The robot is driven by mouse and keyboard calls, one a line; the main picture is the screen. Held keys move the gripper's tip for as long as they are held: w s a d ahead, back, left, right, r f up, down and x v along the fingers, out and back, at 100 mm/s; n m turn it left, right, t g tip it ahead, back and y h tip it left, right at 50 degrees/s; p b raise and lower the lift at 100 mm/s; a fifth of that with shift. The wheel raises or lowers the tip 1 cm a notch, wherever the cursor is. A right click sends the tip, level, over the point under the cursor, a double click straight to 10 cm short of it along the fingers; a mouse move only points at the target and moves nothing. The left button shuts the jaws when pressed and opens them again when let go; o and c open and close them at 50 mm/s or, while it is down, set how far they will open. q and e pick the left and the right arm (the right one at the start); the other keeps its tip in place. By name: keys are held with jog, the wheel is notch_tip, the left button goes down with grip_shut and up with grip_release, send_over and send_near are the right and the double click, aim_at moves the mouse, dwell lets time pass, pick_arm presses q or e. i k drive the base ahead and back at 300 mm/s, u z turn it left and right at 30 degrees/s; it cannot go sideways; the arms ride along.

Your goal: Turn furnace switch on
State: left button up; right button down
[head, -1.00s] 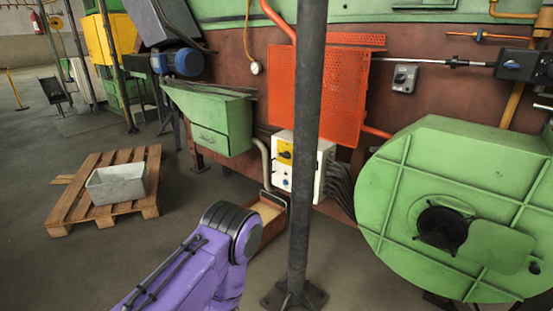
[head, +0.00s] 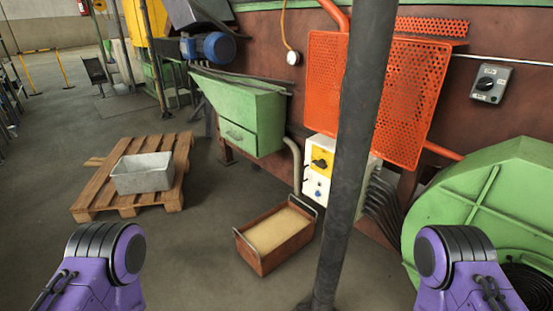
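In the head view a white switch box (head: 314,189) is mounted low on the furnace side, just left of a dark post. It carries a black rotary switch on a yellow plate (head: 320,163) and smaller controls below it. A second switch, a grey box with a black knob (head: 490,84), is on the brown wall at the upper right. Which of them is the furnace switch I cannot tell from the picture. Purple links of my left and right arms show at the bottom left and bottom right. Neither gripper is in view, and both arms are away from the switches.
A dark post (head: 351,170) stands in front of the white box's right side. A brown bin of sand-coloured material (head: 262,262) is on the floor below. A pallet (head: 90,196) with a grey tub (head: 142,181) lies left. A green round housing (head: 450,205) blocks the right.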

aim_at(321, 164)
jog(key=u, duration=0.05)
jog(key=i, duration=1)
jog(key=z, duration=0.4)
